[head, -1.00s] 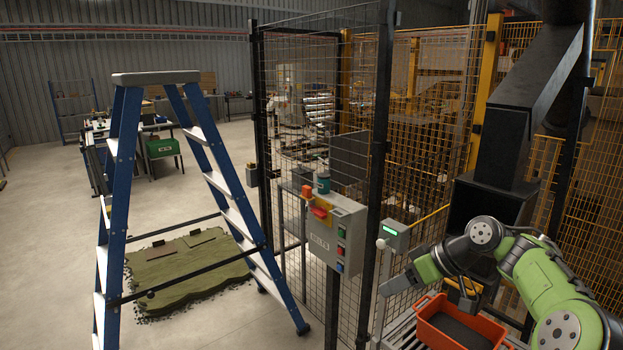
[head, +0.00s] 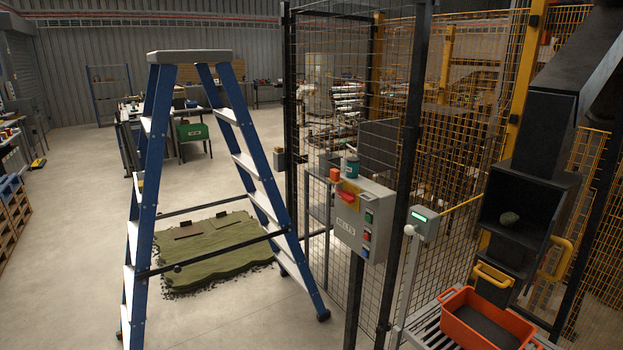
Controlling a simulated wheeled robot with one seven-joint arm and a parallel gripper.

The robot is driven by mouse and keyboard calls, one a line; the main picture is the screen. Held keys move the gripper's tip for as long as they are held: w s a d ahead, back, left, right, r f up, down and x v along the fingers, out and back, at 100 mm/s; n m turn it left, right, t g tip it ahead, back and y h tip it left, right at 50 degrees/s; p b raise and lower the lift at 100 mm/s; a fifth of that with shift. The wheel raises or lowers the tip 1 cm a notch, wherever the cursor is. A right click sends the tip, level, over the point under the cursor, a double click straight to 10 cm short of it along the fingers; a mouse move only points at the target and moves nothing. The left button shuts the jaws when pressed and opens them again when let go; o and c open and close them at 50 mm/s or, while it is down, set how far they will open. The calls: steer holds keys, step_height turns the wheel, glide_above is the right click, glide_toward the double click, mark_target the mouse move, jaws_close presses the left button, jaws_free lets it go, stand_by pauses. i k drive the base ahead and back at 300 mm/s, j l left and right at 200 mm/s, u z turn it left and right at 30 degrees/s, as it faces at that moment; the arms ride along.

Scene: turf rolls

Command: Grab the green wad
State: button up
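A small grey-green wad (head: 509,219) sits inside the open mouth of the black chute (head: 482,221) at the right of the head view. It looks like a rounded lump resting low in the opening, with dark chute walls around it. My gripper and arm are not in view, so where the gripper is relative to the wad cannot be seen.
An orange bin (head: 447,321) stands on rollers below the chute, beside yellow handles (head: 492,274). Left of it are a grey control box (head: 362,222) and mesh fence. A blue stepladder (head: 151,205) stands over green turf (head: 215,262). Open floor lies at left.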

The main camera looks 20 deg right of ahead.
mark_target(509, 219)
steer(key=l+z, duration=0.25)
steer(key=l, duration=0.25)
steer(key=l+z, duration=0.25)
steer(key=l, duration=0.2)
steer(key=i+l+z, duration=0.2)
steer(key=l, duration=0.25)
steer(key=l+z, duration=0.25)
steer(key=l, duration=0.2)
steer(key=i+j+u, duration=0.65)
steer(key=u, duration=0.15)
steer(key=i+u, duration=0.4)
steer(key=i+j, duration=0.05)
